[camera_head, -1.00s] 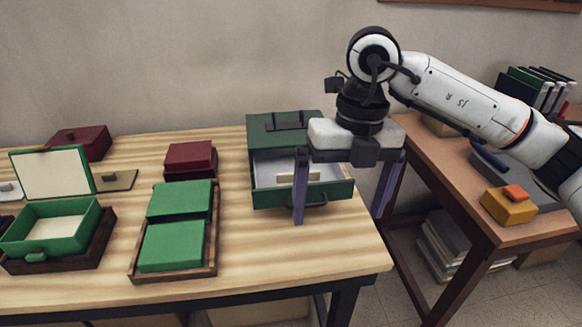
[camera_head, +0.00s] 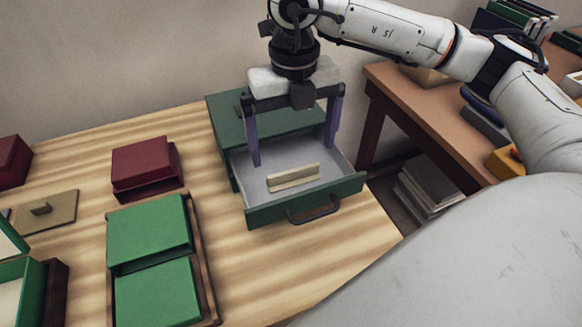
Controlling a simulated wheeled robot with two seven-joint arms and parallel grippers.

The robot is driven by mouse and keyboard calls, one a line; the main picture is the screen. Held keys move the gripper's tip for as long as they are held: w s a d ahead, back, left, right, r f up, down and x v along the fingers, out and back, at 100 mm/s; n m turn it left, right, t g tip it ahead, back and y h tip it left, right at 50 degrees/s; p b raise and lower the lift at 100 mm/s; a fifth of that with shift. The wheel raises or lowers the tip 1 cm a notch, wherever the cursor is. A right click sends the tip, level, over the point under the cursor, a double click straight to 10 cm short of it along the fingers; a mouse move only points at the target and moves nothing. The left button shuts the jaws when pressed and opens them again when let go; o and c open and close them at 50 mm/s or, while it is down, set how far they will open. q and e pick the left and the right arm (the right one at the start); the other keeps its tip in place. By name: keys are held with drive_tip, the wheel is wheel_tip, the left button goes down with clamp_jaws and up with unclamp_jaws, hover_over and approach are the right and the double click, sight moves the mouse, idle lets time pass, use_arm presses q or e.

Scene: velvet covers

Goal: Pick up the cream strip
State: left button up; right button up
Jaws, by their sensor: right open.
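The cream strip (camera_head: 293,177) lies in the open drawer (camera_head: 348,186) of a green cabinet (camera_head: 219,122) on the wooden table. It rests on the grey drawer floor, near the front. My right gripper (camera_head: 293,156) is open and empty. Its two purple fingers are spread wide, above and behind the strip in the picture, over the drawer. The strip shows whole, and no finger appears to touch it. My left gripper does not show.
Green boxes (camera_head: 150,231) sit in a wooden tray left of the drawer. Dark red boxes (camera_head: 142,162) stand behind them. A tan plate (camera_head: 45,212) lies at the left. A brown side table (camera_head: 420,102) stands to the right. The table front right of the tray is clear.

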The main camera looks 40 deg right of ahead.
sight(294, 170)
wheel_tip(294, 170, down, 5)
drive_tip(key=shift+d+f+p, duration=0.1)
drive_tip(key=shift+p, duration=0.4)
drive_tip(key=shift+f, duration=0.35)
drive_tip(key=c, duration=0.7)
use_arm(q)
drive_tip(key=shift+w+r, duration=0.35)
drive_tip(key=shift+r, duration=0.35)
use_arm(e)
drive_tip(key=shift+w, duration=0.1)
drive_tip(key=shift+c, duration=1.1)
